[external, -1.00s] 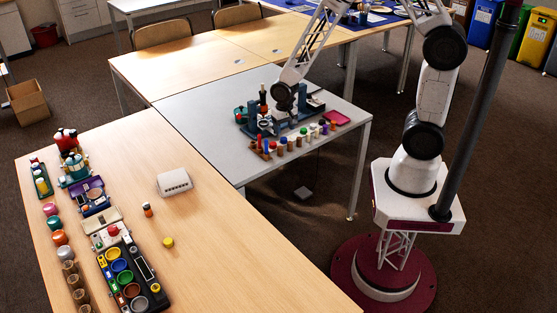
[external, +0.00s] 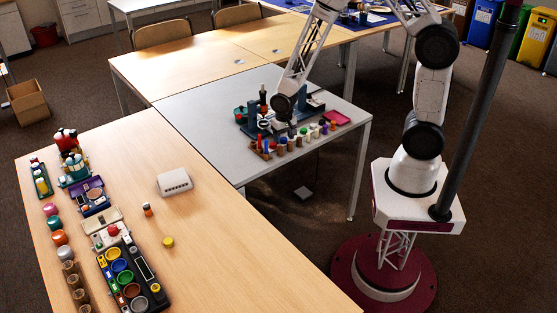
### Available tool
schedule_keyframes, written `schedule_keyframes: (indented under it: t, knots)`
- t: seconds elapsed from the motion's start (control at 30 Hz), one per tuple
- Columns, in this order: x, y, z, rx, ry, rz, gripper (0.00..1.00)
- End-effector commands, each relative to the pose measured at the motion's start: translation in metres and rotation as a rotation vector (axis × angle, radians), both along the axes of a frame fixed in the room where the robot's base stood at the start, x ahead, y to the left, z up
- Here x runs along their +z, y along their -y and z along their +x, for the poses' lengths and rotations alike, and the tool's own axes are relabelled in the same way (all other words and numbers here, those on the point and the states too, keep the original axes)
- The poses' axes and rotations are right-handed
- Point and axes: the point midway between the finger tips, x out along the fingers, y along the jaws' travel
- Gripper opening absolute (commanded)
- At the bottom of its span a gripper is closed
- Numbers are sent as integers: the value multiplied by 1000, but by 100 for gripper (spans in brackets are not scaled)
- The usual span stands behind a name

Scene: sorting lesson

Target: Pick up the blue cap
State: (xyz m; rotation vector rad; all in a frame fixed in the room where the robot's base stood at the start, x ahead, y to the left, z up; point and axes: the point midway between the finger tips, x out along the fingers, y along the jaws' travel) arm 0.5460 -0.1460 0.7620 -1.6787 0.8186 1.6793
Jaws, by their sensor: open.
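A row of small vials with coloured caps stands along the front edge of the grey table (external: 210,120). A blue cap (external: 283,141) sits on a vial near the middle of the row. Another small blue piece (external: 333,124) is at the row's right end; I cannot tell which is the task's cap. My gripper (external: 291,132) points down, low over the row, just right of the middle blue cap. It is open. Its fingertips are small and dark here, and I cannot tell whether they touch anything.
Neighbouring vials with a green cap (external: 304,131) and a purple cap (external: 314,128) stand close by. A teal rack (external: 249,122) is behind, and a red tray (external: 337,118) is right. The wooden table (external: 220,230) holds a white box (external: 174,182) and sorting trays.

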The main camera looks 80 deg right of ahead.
Motion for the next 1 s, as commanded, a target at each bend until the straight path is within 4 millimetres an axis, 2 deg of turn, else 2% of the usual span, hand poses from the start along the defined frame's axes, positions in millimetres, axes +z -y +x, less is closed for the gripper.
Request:
schedule_keyframes:
  t: [0.63, 1.0]
  knots:
    - [-3, 0, 0, 0, 0, 0, 61]
    - [-3, 0, 0, 0, 0, 0, 8]
